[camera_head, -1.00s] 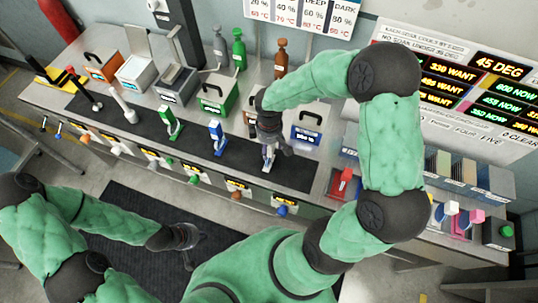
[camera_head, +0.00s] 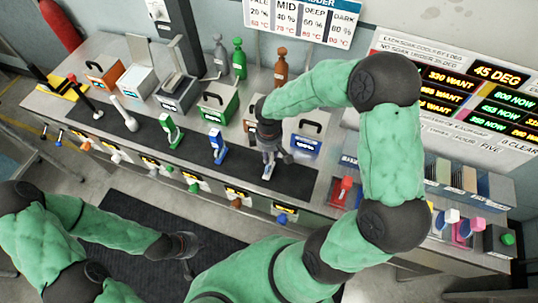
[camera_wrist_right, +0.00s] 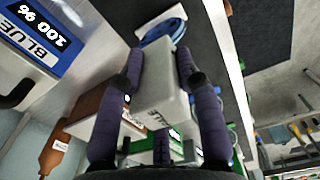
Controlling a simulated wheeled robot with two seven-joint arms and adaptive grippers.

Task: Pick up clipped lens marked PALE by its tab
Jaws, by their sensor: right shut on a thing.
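My right gripper (camera_head: 270,163) is low over the dark mat on the bench, at the right end of a row of clipped lenses. In the right wrist view its two fingers (camera_wrist_right: 160,62) are shut on a pale grey-white tab (camera_wrist_right: 160,92). A blue round part (camera_wrist_right: 163,32) and a white piece show just beyond the fingertips. A green clipped lens (camera_head: 170,132) and a blue clipped lens (camera_head: 217,147) stand to the left on the mat. My left gripper (camera_head: 187,252) hangs over the floor mat, away from the bench; its jaws are too small to judge.
A blue bath box (camera_head: 306,143) stands just right of my right gripper, and a green box (camera_head: 217,103) stands behind the mat. Brown (camera_head: 281,68) and green (camera_head: 239,58) bottles stand at the back. A red block (camera_head: 342,190) is further right.

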